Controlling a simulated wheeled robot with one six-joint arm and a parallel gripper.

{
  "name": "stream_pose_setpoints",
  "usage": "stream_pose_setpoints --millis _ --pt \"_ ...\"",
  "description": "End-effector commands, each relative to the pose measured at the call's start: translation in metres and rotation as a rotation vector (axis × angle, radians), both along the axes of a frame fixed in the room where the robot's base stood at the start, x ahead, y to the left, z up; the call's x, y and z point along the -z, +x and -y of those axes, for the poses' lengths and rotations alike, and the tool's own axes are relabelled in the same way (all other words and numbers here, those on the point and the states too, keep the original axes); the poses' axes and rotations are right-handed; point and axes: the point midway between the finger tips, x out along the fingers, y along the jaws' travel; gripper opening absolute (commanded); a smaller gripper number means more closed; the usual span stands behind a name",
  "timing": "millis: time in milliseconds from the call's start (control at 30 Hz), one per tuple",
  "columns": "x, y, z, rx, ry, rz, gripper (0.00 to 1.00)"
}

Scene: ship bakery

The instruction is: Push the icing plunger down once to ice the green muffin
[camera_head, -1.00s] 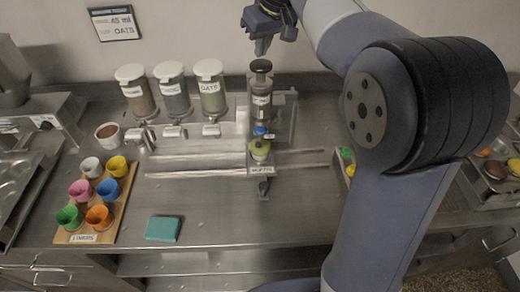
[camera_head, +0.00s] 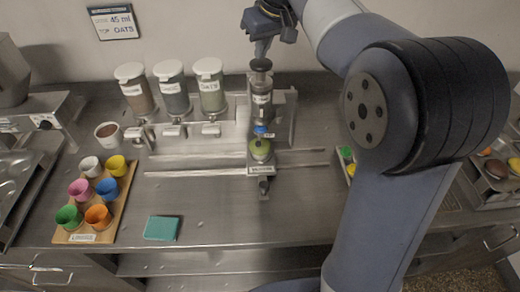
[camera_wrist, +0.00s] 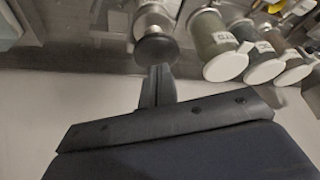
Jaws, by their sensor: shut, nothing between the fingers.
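The icing plunger's dark round cap (camera_head: 261,64) tops the upright cylinder (camera_head: 262,103) at the back of the counter. The cap also shows in the wrist view (camera_wrist: 156,49). The green muffin (camera_head: 260,151) sits on a small holder under the blue nozzle (camera_head: 261,131). My gripper (camera_head: 261,54) is shut and empty, pointing down right at the cap's top. In the wrist view its closed fingers (camera_wrist: 160,72) overlap the cap's edge. I cannot tell whether they touch it.
Three lidded dispensers (camera_head: 172,90) stand left of the plunger. A wooden liner board (camera_head: 121,213) with several coloured cups, a brown-filled cup (camera_head: 109,133) and a teal cloth (camera_head: 162,228) lie further left. The front middle of the counter is clear.

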Motion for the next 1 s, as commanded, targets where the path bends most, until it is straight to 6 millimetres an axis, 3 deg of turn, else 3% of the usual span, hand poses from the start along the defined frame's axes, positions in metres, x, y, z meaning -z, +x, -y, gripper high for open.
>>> stream_pose_setpoints --millis 1000 --pt "0.038 0.000 0.000 0.000 -0.001 -0.003 0.00"
